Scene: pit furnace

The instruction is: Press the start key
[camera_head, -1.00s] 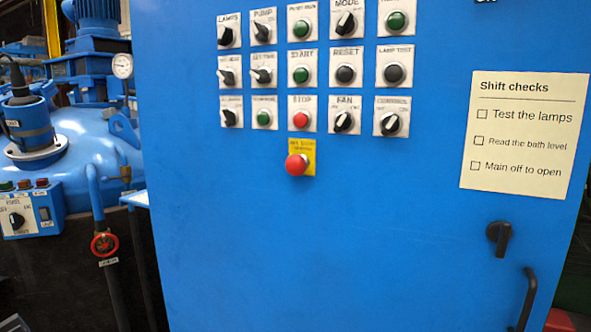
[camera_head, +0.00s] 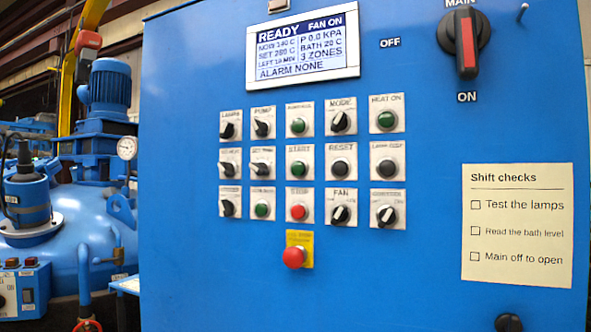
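The start key is a green round button (camera_head: 299,169) on a pale plate labelled START, in the middle row of the control panel. The blue cabinet (camera_head: 400,290) carries the panel. The red STOP button (camera_head: 297,212) sits directly below the start key, and another green button (camera_head: 298,126) sits directly above it. The RESET button (camera_head: 341,168) is dark and to its right. The display (camera_head: 303,45) above reads READY, FAN ON and ALARM NONE. My gripper is not in view.
A red mushroom button (camera_head: 294,257) on a yellow plate protrudes below the keys. The main switch (camera_head: 467,42) is at upper right, its handle pointing to ON. A shift checks sheet (camera_head: 517,225) hangs at right. Blue furnace equipment (camera_head: 75,225) stands at left.

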